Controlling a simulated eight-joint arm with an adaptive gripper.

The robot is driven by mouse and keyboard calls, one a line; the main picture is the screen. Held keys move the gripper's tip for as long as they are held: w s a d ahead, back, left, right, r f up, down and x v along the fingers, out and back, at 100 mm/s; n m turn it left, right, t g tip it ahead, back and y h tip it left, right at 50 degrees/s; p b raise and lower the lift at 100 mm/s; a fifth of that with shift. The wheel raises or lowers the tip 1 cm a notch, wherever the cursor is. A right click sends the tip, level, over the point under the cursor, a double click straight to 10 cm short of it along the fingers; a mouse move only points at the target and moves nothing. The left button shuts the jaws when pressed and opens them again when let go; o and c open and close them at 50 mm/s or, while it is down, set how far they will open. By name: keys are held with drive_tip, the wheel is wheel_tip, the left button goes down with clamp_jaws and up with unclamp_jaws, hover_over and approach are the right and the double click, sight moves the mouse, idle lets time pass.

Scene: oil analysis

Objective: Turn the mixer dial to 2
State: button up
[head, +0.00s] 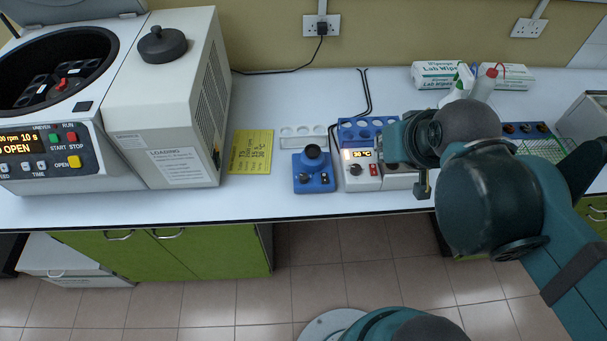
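The mixer (315,181) is a small blue box near the front edge of the bench, in the middle of the head view. It has a black cup (313,152) on top, a dark round dial (303,176) on the left of its front, and a small dark switch to the right of the dial. The dial's marks are too small to read. My gripper (422,186) is to the right of the mixer, apart from it, beyond a white heater. My wrist mostly hides it, and its fingers cannot be made out clearly.
The white heater (358,172) with a lit display stands right of the mixer. A white rack (303,131) and a blue rack (352,133) stand behind. A yellow note (251,152) and a large centrifuge (165,110) are left. Bench is clear just left of the mixer.

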drive_tip(key=o, duration=0.6)
drive_tip(key=shift+w+a, duration=0.1)
drive_tip(key=shift+a, duration=0.05)
drive_tip(key=g+p, duration=0.6)
drive_tip(key=g, duration=0.1)
hover_over(304, 176)
drive_tip(key=shift+f, duration=6.8)
drive_tip(key=shift+f, duration=0.1)
drive_tip(key=shift+f, duration=3.8)
